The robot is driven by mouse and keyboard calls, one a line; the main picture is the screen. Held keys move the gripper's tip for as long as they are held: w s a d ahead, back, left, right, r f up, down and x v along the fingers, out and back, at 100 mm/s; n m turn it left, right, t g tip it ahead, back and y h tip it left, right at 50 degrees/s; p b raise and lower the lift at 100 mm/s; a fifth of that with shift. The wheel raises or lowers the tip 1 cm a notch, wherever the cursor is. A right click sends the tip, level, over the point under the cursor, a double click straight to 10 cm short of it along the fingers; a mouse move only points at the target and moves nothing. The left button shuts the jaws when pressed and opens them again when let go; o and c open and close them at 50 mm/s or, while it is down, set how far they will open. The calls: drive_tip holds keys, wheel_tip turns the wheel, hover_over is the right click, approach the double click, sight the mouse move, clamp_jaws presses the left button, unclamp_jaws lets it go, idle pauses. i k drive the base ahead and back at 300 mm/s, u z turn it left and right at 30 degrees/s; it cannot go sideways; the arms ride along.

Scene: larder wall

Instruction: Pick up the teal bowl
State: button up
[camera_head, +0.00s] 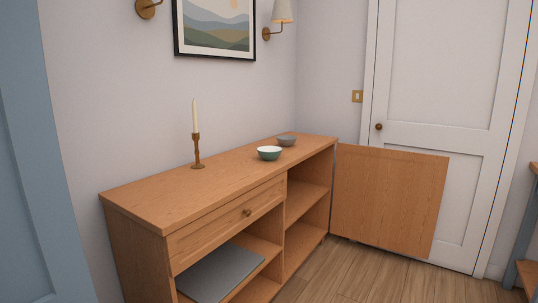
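The teal bowl (269,154) stands upright on the wooden sideboard top (225,178), right of the middle and close to the front edge. Its pale inside shows and looks empty. A grey bowl (287,141) stands just behind it to the right. My gripper is not in view.
A wooden candlestick with a pale candle (196,140) stands left of the bowls near the wall. A wooden cabinet door (389,200) stands open at the sideboard's right end. A grey flat item (221,274) lies in the lower shelf. Floor (370,280) is clear in front.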

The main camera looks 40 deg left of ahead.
sight(270, 154)
drive_tip(key=u, duration=0.2)
drive_tip(key=i, duration=1.4)
drive_tip(key=u, duration=1.1)
drive_tip(key=i, duration=0.7)
drive_tip(key=u, duration=0.45)
drive_tip(key=k, duration=0.95)
drive_tip(key=u, duration=0.1)
drive_tip(key=i, duration=0.2)
drive_tip(key=u, duration=0.1)
